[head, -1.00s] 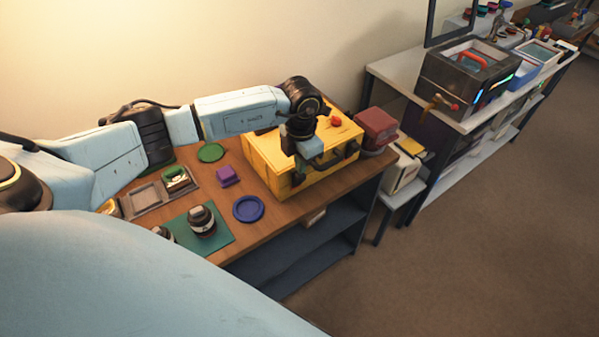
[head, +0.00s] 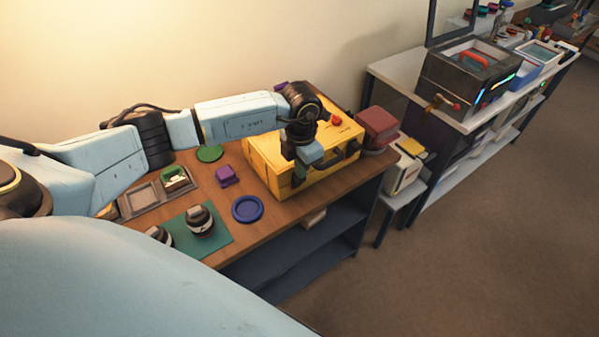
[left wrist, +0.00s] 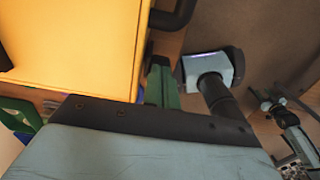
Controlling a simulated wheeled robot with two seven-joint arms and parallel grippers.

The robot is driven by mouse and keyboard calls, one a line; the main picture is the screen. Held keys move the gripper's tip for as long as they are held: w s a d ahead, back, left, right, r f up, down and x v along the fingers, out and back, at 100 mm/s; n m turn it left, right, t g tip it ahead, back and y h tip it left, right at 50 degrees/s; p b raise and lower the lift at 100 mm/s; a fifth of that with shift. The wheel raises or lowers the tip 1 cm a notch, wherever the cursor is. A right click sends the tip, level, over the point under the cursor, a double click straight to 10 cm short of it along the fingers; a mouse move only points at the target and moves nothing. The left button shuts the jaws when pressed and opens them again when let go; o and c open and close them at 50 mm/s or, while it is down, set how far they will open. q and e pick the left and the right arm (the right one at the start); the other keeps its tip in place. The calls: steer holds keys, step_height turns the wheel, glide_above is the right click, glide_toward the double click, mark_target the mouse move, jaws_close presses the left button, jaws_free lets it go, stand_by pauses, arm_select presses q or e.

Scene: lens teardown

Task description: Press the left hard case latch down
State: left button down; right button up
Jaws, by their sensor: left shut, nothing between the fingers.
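The yellow hard case (head: 268,160) stands closed on the wooden bench, with a black handle (head: 347,156) on its front side. My left gripper (head: 300,171) is shut and empty, at the left part of the case's front side. In the left wrist view, its green fingers (left wrist: 161,84) are together beside the edge of the yellow case (left wrist: 75,45), close to the black handle (left wrist: 178,14). The left latch is hidden or too small to make out behind my gripper, so I cannot tell whether the fingers touch it.
Left of the case are a blue ring (head: 247,209), a purple block (head: 227,175), a green disc (head: 209,153), a grey tray (head: 143,198) and lens parts on a green mat (head: 219,238). A red bin (head: 377,127) stands right of the case.

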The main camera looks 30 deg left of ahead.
arm_select(q)
steer(key=shift+f, duration=0.3)
steer(key=shift+r, duration=0.1)
steer(key=shift+r+p, duration=2.4)
steer(key=shift+r, duration=1.1)
